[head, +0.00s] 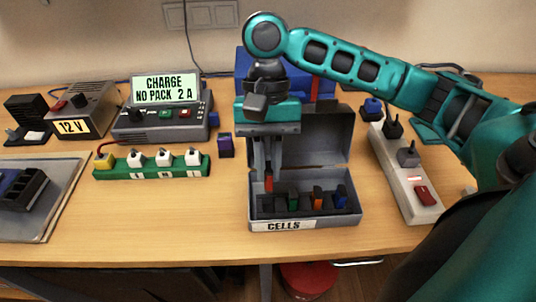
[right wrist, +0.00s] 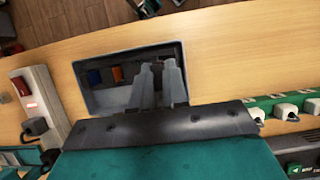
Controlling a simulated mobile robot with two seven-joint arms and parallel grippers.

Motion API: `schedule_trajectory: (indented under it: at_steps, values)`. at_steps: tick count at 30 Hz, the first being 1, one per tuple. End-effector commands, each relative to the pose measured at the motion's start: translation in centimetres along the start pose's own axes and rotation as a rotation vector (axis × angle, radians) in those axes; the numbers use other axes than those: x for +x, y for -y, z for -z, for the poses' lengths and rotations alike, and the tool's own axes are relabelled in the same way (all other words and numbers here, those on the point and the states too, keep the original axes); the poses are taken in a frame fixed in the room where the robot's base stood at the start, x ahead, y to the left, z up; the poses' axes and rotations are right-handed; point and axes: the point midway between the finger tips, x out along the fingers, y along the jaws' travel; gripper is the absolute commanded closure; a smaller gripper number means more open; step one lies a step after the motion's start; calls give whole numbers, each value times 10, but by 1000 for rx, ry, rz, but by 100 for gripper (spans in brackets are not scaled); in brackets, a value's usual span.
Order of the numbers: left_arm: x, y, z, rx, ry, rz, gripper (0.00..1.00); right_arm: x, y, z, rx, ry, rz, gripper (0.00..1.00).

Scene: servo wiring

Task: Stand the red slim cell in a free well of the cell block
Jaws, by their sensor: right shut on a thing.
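The red slim cell (head: 269,184) is upright between the fingers of my right gripper (head: 268,172), low over the left end of the cell block. The cell block (head: 330,211) is the dark insert inside the grey box labelled CELLS (head: 254,226). Green (head: 293,202), orange (head: 318,197) and blue (head: 341,197) cells stand in it to the right of the red one. In the right wrist view my gripper (right wrist: 160,70) reaches into the box (right wrist: 95,103). I cannot tell whether the red cell touches a well. My left gripper is not in view.
The box's lid (head: 325,135) stands open behind. A power strip (head: 405,165) lies to the right, a green socket strip (head: 150,165) to the left. The charger (head: 165,122) is behind that strip. The table front left of the box is clear.

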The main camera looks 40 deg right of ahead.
Motion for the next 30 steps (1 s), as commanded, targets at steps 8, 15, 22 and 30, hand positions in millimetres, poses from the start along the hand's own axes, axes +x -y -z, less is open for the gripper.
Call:
schedule_trajectory:
  at_steps: [8,15,22,30]
  values:
    - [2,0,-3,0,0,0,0,25,0,10,1,1,0,100]
    - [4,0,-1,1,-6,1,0,36,0,15,0,0,-1,100]
    - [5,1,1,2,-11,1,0,38,0,16,0,0,0,100]
    - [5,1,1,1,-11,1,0,38,0,16,0,0,0,100]
